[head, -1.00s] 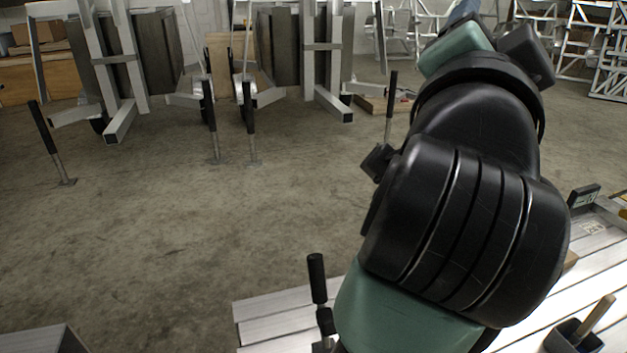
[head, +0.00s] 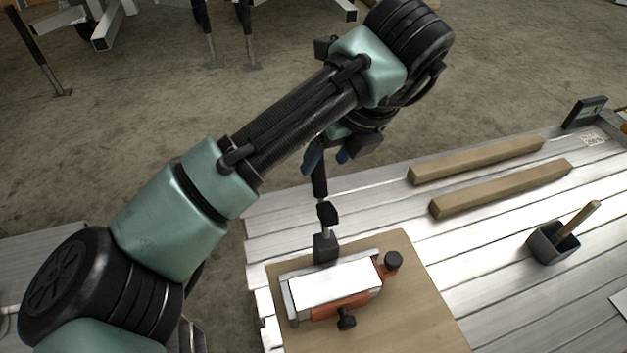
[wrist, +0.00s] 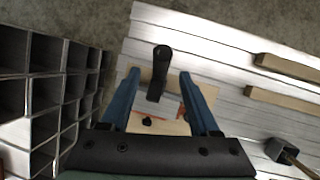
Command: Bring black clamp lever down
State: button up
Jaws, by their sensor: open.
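The black clamp lever (head: 320,183) stands upright at the near left part of the slatted aluminium bed, its foot (head: 326,248) by a wooden board. In the wrist view the lever (wrist: 160,68) shows between the two blue fingers. My gripper (head: 328,160) is open with its fingers pointing down at the lever's top. It also shows in the wrist view (wrist: 159,80). The lever's upper end is partly hidden by the fingers in the head view, and I cannot tell whether they touch it.
The wooden board (head: 425,325) carries a white block in an orange-and-grey fixture (head: 332,315) with black knobs, close to the lever. Two wooden bars (head: 500,188) and a dark box with a wooden handle (head: 552,245) lie to the right. Open metal tubes (wrist: 45,85) fill the wrist view's left.

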aim_at(313, 180)
jog(key=b+x, duration=0.3)
jog(key=x, duration=0.6)
grip_shut()
dwell(1.2)
